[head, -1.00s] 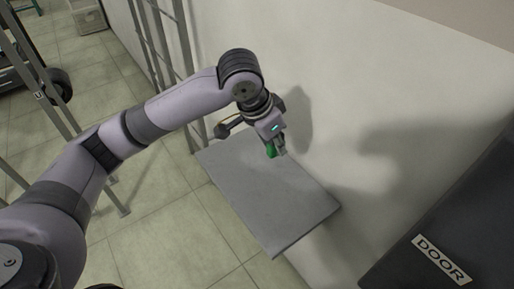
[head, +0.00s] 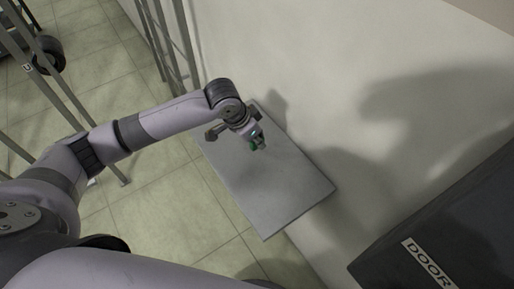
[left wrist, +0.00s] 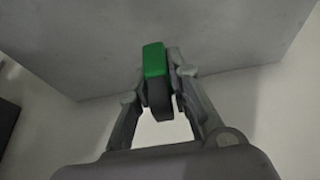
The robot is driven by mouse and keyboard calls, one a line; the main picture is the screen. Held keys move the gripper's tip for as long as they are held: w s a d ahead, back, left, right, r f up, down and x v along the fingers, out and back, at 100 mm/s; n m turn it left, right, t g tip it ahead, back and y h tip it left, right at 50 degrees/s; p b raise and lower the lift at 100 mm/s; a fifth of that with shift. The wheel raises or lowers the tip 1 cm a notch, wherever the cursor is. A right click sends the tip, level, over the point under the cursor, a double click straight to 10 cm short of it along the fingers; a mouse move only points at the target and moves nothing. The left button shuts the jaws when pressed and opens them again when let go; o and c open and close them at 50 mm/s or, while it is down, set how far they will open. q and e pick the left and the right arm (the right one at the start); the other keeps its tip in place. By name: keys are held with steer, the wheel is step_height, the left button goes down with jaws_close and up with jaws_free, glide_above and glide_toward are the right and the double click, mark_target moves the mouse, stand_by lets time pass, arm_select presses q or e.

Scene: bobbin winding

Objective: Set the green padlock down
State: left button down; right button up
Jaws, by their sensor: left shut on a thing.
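The green padlock (left wrist: 154,60) is between the fingers of my left gripper (left wrist: 160,95) in the left wrist view, and the gripper is shut on it. In the head view the padlock (head: 254,146) shows as a small green patch at the tip of my left gripper (head: 258,146). Both are over the far part of the grey shelf (head: 270,195). I cannot tell whether the padlock touches the shelf surface. My right gripper does not show.
The shelf is otherwise bare, with free room towards its near end. A pale wall (head: 330,90) runs along its right side. A dark box with a DOOR label (head: 428,262) stands at the lower right. Metal posts (head: 165,40) rise at the upper left.

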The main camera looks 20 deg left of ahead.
mark_target(257, 157)
arm_select(q)
steer(key=shift+f, duration=2.5)
steer(key=shift+f, duration=0.2)
steer(key=c, duration=1.5)
jaws_free()
steer(key=v, duration=1.2)
steer(key=shift+s+r, duration=0.1)
steer(key=shift+r, duration=0.1)
steer(key=shift+d, duration=0.15)
